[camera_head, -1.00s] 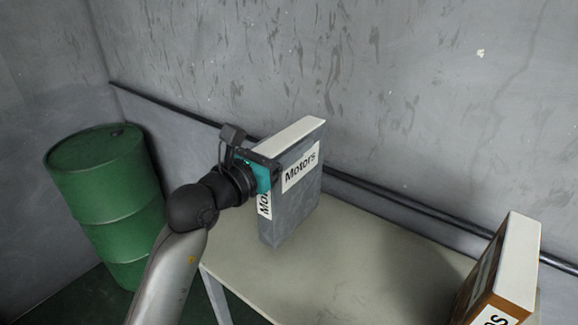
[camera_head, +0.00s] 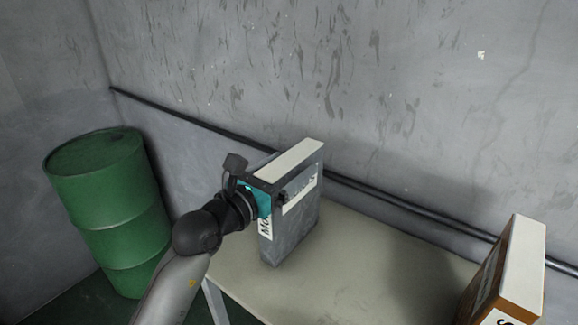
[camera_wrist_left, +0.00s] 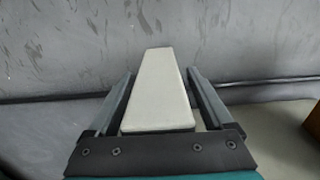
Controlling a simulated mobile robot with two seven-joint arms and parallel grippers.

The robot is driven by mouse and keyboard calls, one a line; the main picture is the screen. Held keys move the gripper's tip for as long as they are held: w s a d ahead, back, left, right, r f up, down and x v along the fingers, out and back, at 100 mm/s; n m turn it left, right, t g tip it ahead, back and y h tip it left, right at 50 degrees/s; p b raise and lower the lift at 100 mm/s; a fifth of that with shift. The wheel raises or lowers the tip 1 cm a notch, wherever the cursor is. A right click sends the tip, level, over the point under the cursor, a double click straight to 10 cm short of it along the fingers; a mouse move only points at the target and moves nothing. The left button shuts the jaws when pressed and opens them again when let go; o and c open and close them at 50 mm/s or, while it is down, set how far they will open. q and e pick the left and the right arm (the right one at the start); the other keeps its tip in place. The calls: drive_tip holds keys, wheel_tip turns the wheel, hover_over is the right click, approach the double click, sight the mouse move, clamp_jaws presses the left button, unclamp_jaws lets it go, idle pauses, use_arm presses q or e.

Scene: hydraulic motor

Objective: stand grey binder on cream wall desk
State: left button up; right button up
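The grey binder (camera_head: 290,232) is upright, with its white page edge facing up and a partly covered "Motors" label on its broad side. My left gripper (camera_head: 272,190) is shut on it near the top at the spine side, one finger lying over the label. In the left wrist view the binder's white top (camera_wrist_left: 158,95) lies between the two fingers. The cream wall desk (camera_head: 365,270) is directly under the binder. The binder's lower edge is at or just above the desktop; I cannot tell whether it touches. My right gripper is not in view.
A brown binder (camera_head: 490,270) with a white page edge stands at the right of the desk. The desktop between the two binders is clear. A dark pipe (camera_head: 400,205) runs along the wall behind. A green barrel (camera_head: 108,205) stands left of the desk.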

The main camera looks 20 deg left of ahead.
use_arm(q)
drive_tip(key=shift+s+r, duration=0.1)
drive_tip(key=shift+r, duration=0.05)
drive_tip(key=v, duration=1.2)
drive_tip(key=shift+b, duration=0.4)
